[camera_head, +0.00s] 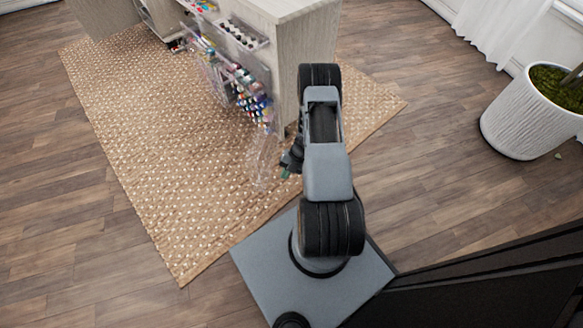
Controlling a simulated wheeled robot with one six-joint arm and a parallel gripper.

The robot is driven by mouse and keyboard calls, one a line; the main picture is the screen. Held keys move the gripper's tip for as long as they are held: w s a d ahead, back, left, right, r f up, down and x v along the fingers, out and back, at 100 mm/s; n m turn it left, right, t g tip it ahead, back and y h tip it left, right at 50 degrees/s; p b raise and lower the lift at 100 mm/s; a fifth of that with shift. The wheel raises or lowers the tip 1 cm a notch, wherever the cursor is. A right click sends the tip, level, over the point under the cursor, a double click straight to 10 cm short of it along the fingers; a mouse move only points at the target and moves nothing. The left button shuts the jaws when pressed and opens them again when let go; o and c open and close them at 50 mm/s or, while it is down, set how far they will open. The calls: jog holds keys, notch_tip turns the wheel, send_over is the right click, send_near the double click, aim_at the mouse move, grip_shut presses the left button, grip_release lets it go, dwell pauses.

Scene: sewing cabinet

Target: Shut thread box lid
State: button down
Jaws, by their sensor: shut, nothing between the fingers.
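A clear thread box (240,88) with several coloured spools stands at the open side of the pale sewing cabinet (287,50). A faint transparent panel (262,160), which looks like its lid, hangs open below the spools, over the rug. My gripper (285,175) is beside that panel, just to its right, at the end of my grey and black arm. It is small and dark here, with the fingers shut and empty. I cannot tell whether it touches the panel. My arm hides part of the cabinet's right side.
A woven tan rug (150,130) lies under the cabinet. More small sewing items (242,33) sit on the cabinet's shelves. A white planter (528,115) stands at the right near a white curtain (500,25). The wooden floor between planter and rug is clear.

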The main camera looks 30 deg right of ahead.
jog(key=shift+w+a+r+b, duration=0.1)
jog(key=shift+w+a+b, duration=0.25)
jog(key=shift+w+a, duration=0.85)
jog(key=shift+s+a, duration=0.1)
jog(key=shift+s, duration=0.05)
